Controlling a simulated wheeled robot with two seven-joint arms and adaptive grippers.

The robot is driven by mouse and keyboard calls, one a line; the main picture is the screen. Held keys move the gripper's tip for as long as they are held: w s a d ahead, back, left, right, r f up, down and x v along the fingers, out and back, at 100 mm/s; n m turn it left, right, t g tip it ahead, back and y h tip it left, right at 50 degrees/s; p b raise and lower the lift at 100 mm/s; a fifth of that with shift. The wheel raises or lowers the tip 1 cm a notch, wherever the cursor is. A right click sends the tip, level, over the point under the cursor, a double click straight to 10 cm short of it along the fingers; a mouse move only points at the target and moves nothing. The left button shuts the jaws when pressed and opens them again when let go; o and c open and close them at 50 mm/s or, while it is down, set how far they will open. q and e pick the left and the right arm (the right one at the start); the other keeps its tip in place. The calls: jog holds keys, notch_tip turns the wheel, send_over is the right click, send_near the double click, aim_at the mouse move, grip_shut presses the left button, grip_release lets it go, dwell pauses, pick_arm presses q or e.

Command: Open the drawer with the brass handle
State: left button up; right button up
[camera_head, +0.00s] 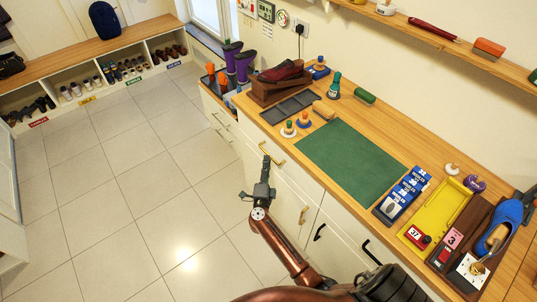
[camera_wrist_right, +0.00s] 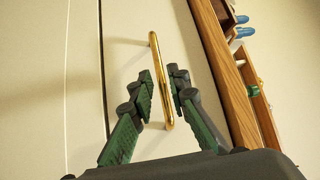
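The drawer (camera_head: 297,182) sits just under the worktop, and its front looks flush with the cabinet. Its brass handle (camera_head: 271,154) is a slim bar, partly near my gripper in the head view. My right gripper (camera_head: 263,170) is in front of the drawer. In the right wrist view, the brass handle (camera_wrist_right: 160,75) runs between the two fingertips of my open right gripper (camera_wrist_right: 163,90). Small gaps show on both sides of the bar, so the fingers do not appear closed on it. I cannot tell how deep the handle sits between them. My left gripper is not in view.
Another brass handle (camera_head: 303,215) is on a cabinet door below, with black handles (camera_head: 319,232) to its right. The worktop above holds a green mat (camera_head: 350,160), a yellow tray (camera_head: 440,212) and shoe-care items. The tiled floor (camera_head: 140,190) at left is clear.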

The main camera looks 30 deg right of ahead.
jog(key=shift+b+x, duration=0.4)
jog(key=shift+x, duration=1.95)
grip_shut()
jog(key=shift+f, duration=0.1)
